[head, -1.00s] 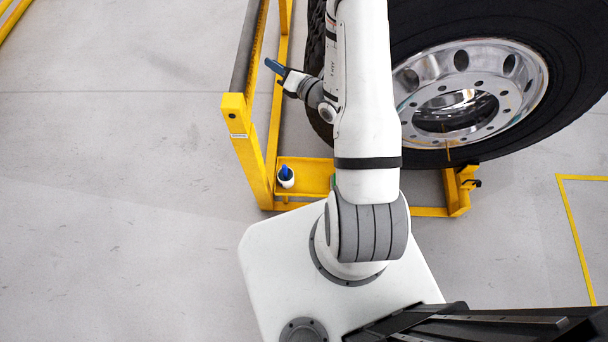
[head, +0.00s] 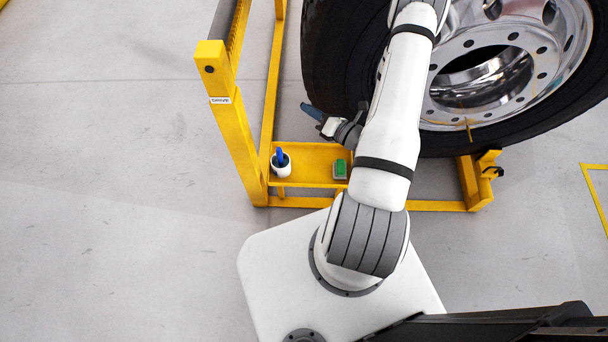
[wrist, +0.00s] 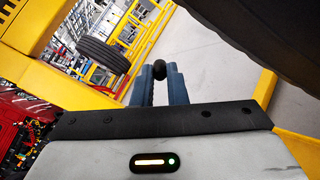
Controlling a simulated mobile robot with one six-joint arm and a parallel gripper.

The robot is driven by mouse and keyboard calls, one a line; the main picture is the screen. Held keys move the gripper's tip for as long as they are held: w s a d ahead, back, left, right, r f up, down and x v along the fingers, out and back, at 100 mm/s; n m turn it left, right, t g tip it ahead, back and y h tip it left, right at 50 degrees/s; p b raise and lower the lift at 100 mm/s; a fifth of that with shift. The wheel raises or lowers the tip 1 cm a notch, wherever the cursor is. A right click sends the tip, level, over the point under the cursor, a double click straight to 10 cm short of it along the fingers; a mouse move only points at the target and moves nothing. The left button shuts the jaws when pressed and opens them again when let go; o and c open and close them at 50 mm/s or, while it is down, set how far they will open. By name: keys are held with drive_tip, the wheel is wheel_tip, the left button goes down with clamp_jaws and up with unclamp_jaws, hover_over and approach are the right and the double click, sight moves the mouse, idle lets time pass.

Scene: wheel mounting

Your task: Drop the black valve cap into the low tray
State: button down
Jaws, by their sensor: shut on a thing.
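My gripper (head: 312,112) is near the tyre's lower left side in the head view, above and beyond the yellow tray. In the wrist view its two blue fingers (wrist: 158,82) are shut on the small, round black valve cap (wrist: 159,69), held at the fingertips. The cap cannot be made out in the head view. The low tray (head: 312,163) is a shallow yellow shelf at the foot of the yellow stand. My gripper is apart from it.
A white cup with a blue item (head: 281,166) stands at the tray's left end, and a green-topped box (head: 340,169) at its right. The tray's middle is clear. The big tyre (head: 335,60) and the yellow post (head: 232,125) flank my gripper.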

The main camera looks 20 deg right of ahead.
drive_tip(key=s+d+f+b, duration=0.1)
drive_tip(key=s+f+b, duration=0.1)
drive_tip(key=f+b, duration=0.4)
drive_tip(key=s+d+f+b, duration=0.1)
drive_tip(key=s+f+b, duration=0.1)
drive_tip(key=f+b, duration=0.4)
wheel_tip(320, 180, down, 6)
drive_tip(key=shift+s+r, duration=0.1)
drive_tip(key=shift+s, duration=0.3)
drive_tip(key=c, duration=1.4)
unclamp_jaws()
drive_tip(key=shift+o, duration=0.2)
drive_tip(key=shift+s+d, duration=0.1)
drive_tip(key=p+v, duration=0.2)
drive_tip(key=v, duration=0.4)
drive_tip(key=shift+v, duration=0.8)
